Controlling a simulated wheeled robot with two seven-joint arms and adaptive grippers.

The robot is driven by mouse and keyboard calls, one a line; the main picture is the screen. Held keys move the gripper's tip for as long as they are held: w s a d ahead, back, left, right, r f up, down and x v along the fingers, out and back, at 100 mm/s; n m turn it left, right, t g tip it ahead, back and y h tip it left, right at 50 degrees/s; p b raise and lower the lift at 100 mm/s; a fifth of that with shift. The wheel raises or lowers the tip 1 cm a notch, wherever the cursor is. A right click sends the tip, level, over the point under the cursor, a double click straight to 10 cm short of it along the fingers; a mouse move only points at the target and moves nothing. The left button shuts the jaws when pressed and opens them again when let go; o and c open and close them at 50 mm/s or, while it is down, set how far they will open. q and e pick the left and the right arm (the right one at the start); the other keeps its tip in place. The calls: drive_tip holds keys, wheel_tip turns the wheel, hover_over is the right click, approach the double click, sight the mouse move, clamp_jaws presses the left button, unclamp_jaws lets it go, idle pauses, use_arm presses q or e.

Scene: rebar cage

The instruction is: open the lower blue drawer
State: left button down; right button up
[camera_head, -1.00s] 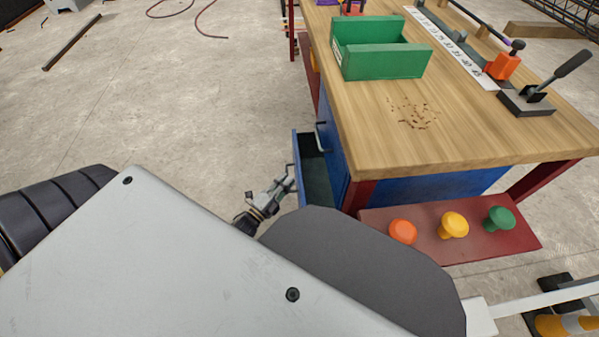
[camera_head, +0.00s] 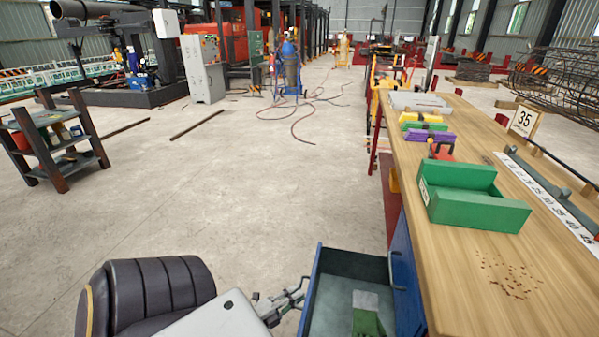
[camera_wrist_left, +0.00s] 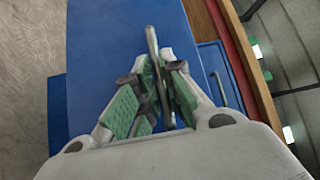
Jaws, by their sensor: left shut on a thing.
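The lower blue drawer (camera_head: 318,292) stands pulled out from the blue cabinet under the workbench, and its inside shows in the head view. A green and grey item (camera_head: 366,312) lies in it. My left gripper (camera_head: 298,290) is at the drawer's outer front. In the left wrist view the gripper (camera_wrist_left: 163,88) is shut on the metal bar handle (camera_wrist_left: 153,45) of the blue drawer front (camera_wrist_left: 105,60). Its green finger pads lie on both sides of the bar. My right gripper is not in view.
A second handle (camera_head: 396,268) is on the closed blue front above. The wooden workbench (camera_head: 455,270) holds a green bin (camera_head: 470,200). A dark shelf cart (camera_head: 50,140) stands at the left. The concrete floor (camera_head: 230,190) between is clear.

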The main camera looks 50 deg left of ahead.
use_arm(q)
drive_tip(key=c, duration=1.5)
unclamp_jaws()
drive_tip(key=shift+s+a+f, duration=0.25)
drive_tip(key=shift+s+f, duration=0.05)
drive_tip(key=shift+s, duration=1.65)
drive_tip(key=shift+s+a+f, duration=0.2)
drive_tip(key=shift+s+f, duration=0.05)
drive_tip(key=shift+s, duration=1.75)
drive_tip(key=shift+s+a+f, duration=0.25)
drive_tip(key=shift+s+f, duration=0.05)
drive_tip(key=shift+s, duration=1.65)
